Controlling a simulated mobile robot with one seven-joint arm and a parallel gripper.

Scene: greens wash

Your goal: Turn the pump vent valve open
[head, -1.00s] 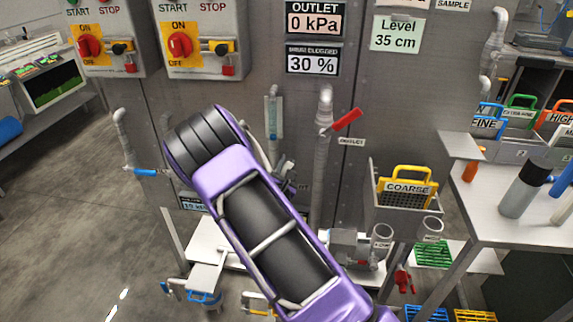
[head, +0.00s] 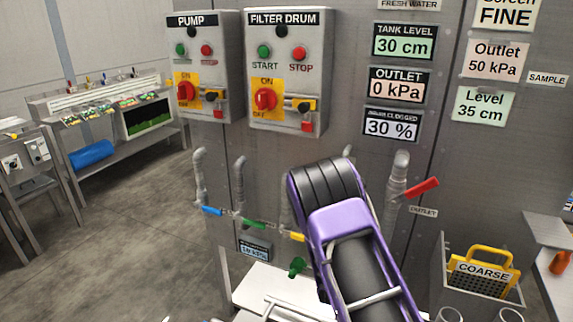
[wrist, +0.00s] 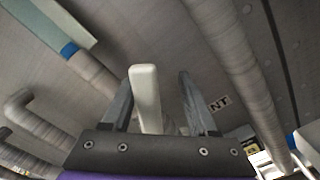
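In the wrist view, a pale, off-white lever (wrist: 146,95), which looks like the vent valve handle, stands between the two fingers of my gripper (wrist: 157,77). The fingers are apart, with the lever nearer the left one and a gap on the right. I cannot tell whether a finger touches it. A label ending in "NT" (wrist: 219,103) is on the wall just right of the fingers. In the head view my purple arm hides the gripper and the valve.
Blue (head: 211,210), green (head: 254,223) and yellow (head: 298,237) handles sit on pipes left of my arm. A red lever (head: 420,187) is on the outlet pipe to its right. A thick pipe (wrist: 235,65) runs close by on the right in the wrist view.

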